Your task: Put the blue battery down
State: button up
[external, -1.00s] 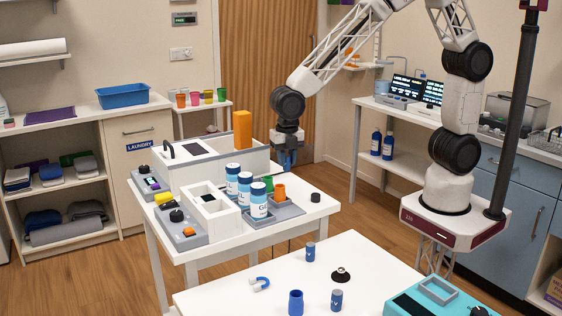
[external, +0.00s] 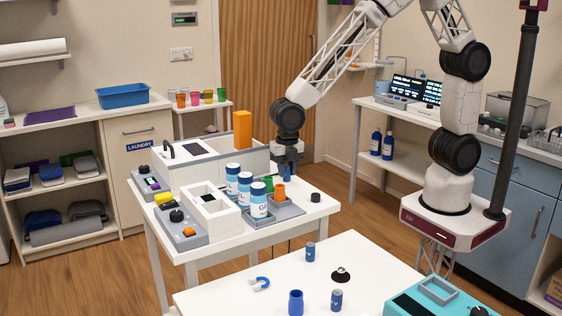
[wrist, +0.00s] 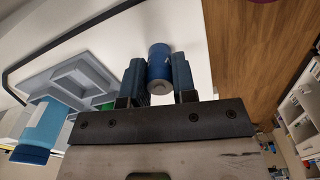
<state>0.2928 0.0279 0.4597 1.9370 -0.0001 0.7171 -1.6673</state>
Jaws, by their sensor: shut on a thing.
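My gripper (wrist: 158,85) is shut on a blue battery (wrist: 159,62), whose two sides lie between the fingers in the wrist view. The battery is blue with a grey end facing the camera. In the external view my gripper (external: 287,165) is low over the back right part of the white table (external: 322,208), behind the grey tray and the bottles.
Blue-and-white bottles (external: 259,203) and an orange cup (external: 279,193) stand in and beside a grey tray (external: 290,212), with a small black cylinder (external: 315,197) to the right. White boxes fill the table's left. A front table (external: 225,297) holds other blue cylinders (external: 310,251).

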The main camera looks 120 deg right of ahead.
aim_at(287, 166)
jog(key=o, duration=0.9)
jog(key=shift+r, duration=0.15)
notch_tip(287, 166, up, 12)
dwell(0.8)
